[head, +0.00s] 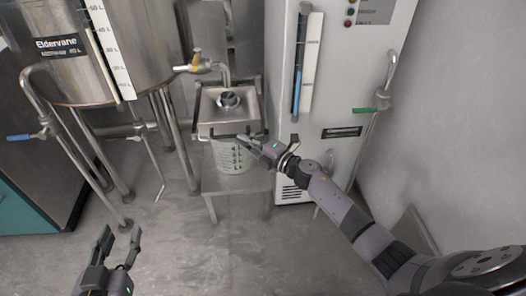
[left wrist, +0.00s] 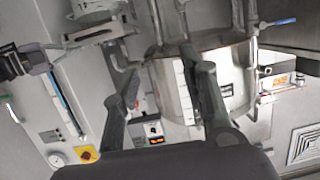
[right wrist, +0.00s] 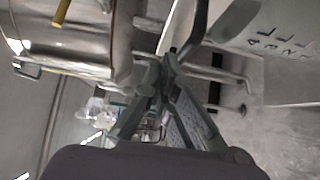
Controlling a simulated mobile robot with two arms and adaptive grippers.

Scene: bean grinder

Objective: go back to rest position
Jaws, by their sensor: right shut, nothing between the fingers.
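My right gripper (head: 250,143) is shut and empty. It is in front of the rim of a clear measuring jug (head: 230,158), which stands on a metal stand (head: 213,184) below a steel hopper (head: 217,127). I cannot tell whether it touches the jug. In the right wrist view its fingers (right wrist: 170,65) come together, with a pale surface bearing scale marks at the upper right. My left gripper (head: 121,240) is low at the left in the head view, over the floor and away from the stand. Its fingers (left wrist: 165,85) are apart and empty in the left wrist view.
A steel tank (head: 75,80) on legs with a yellow-handled tap (head: 198,65) stands left of the stand. A white cabinet (head: 335,85) with a green-handled pipe (head: 370,109) stands right. The floor (head: 235,260) in front is clear.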

